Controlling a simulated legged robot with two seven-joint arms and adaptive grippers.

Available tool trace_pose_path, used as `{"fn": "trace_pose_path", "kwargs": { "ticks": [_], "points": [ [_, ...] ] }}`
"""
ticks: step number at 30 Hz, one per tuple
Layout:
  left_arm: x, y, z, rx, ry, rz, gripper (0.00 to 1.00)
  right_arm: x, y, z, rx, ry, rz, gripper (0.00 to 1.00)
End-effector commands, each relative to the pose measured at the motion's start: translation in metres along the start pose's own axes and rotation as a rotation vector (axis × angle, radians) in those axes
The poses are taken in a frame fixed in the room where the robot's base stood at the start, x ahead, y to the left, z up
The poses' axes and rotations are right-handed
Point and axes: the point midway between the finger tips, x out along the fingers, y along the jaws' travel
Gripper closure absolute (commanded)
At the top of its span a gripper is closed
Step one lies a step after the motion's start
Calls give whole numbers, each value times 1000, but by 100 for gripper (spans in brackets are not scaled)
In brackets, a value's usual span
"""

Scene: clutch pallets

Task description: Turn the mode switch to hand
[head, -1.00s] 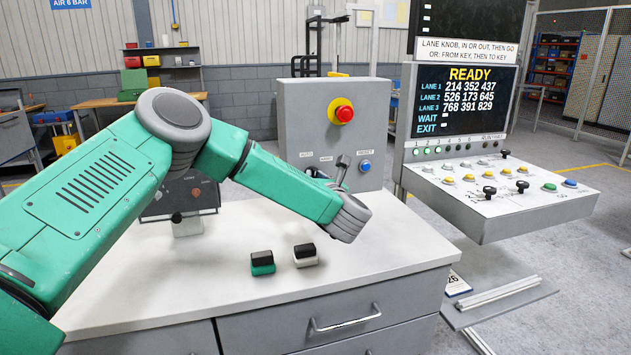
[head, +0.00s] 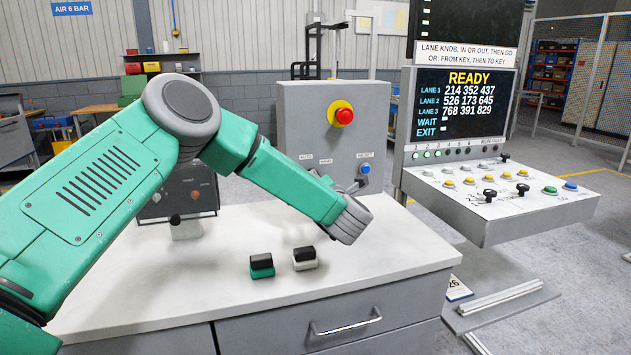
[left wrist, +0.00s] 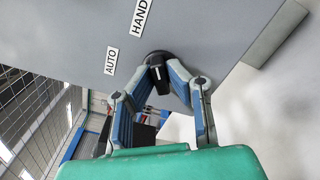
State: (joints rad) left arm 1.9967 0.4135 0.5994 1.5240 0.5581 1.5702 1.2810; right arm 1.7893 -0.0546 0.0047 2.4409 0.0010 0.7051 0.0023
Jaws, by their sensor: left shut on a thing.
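The mode switch is a black knob with a white mark (left wrist: 157,73), on the grey panel face in the left wrist view. The AUTO label (left wrist: 111,61) and the HAND label (left wrist: 141,16) are beside it. The white mark runs roughly up and down in that picture; I cannot tell for sure which label it points to. My left gripper (left wrist: 165,79) is shut on the knob, a finger on either side. In the head view my left gripper (head: 356,186) is in front of the control box (head: 295,115), and my wrist hides the switch. My right gripper is not in view.
A red emergency button (head: 344,116) and a blue reset button (head: 365,168) are on the box. Two small black-topped blocks, one green (head: 262,266) and one white (head: 305,259), stand on the white counter (head: 225,290). A console (head: 515,212) with knobs stands at right.

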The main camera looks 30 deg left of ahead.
Motion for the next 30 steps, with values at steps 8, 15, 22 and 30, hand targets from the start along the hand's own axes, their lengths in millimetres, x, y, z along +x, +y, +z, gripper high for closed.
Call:
{"fn": "trace_pose_path", "kwargs": {
  "ticks": [8,15,22,30],
  "points": [
    [0,-1,1,69,-3,-3,100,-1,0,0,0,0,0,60],
    [0,-2,1,79,-4,-4,100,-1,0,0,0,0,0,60],
    [0,-2,1,79,-4,-4,81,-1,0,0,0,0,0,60],
    [-1,0,0,77,-2,-2,68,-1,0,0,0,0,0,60]
  ]
}}
